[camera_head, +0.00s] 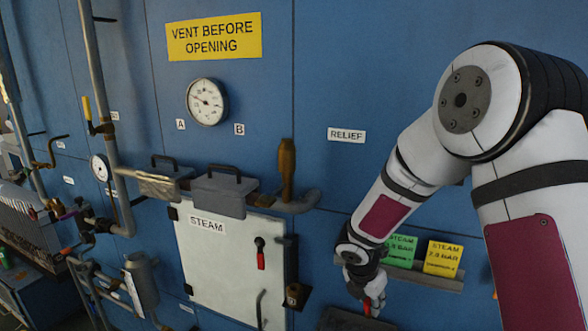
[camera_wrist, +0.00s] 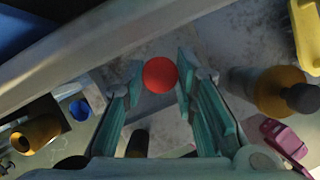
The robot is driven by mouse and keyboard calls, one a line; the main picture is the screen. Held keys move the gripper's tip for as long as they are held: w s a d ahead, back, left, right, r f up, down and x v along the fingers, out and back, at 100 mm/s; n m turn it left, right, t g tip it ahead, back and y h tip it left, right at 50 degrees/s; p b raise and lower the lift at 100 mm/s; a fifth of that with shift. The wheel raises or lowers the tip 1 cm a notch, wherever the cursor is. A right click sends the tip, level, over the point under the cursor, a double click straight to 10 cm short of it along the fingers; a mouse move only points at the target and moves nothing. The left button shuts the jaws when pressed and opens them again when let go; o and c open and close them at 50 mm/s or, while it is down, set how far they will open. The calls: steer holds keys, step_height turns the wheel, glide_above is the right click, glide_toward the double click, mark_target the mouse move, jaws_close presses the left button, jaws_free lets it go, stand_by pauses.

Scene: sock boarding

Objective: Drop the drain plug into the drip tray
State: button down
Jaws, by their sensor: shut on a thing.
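A round red piece, which I take to be the drain plug (camera_wrist: 160,74), sits between the fingertips of my gripper (camera_wrist: 160,78) in the wrist view. The fingers are shut on it, one on each side. In the head view my gripper (camera_head: 368,302) points down at the lower right, in front of the blue wall, with a bit of red at its fingers. Below it, at the bottom edge, a dark flat thing (camera_head: 345,321) shows partly; it may be the drip tray, but its inside is out of view. In the wrist view a mottled grey surface lies behind the plug.
A rack with a green card (camera_head: 401,251) and a yellow card (camera_head: 443,258) is close beside my gripper. The white steam door (camera_head: 222,262) and pipes stand to the left. In the wrist view a brass-coloured round part (camera_wrist: 278,90) and a maroon part (camera_wrist: 283,137) are at the right.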

steer(key=shift+f, duration=0.7)
steer(key=c, duration=1.2)
jaws_free()
steer(key=v, duration=1.2)
